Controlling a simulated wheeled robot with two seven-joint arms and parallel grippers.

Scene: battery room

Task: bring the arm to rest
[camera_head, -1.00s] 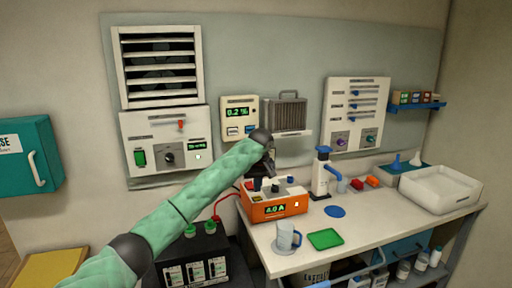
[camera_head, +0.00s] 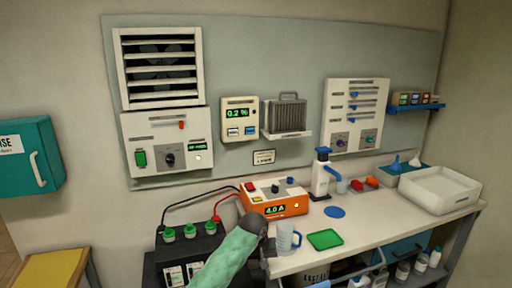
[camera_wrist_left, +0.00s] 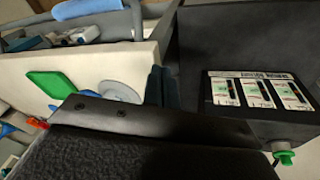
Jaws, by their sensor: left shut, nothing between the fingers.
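My left arm, in a pale green sleeve, comes in from the bottom of the head view. The battery (camera_head: 187,245), with several green caps, stands left of the gripper and is partly hidden by my arm. My right gripper is not in view.
An orange charger (camera_head: 277,208) with red and black leads sits behind the gripper. The workbench (camera_head: 370,236) holds a green tray (camera_head: 325,239), a blue disc (camera_head: 335,212) and a white pump bottle (camera_head: 321,178). A wall panel (camera_head: 168,145) and teal cabinet (camera_head: 32,158) are clear of my arm.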

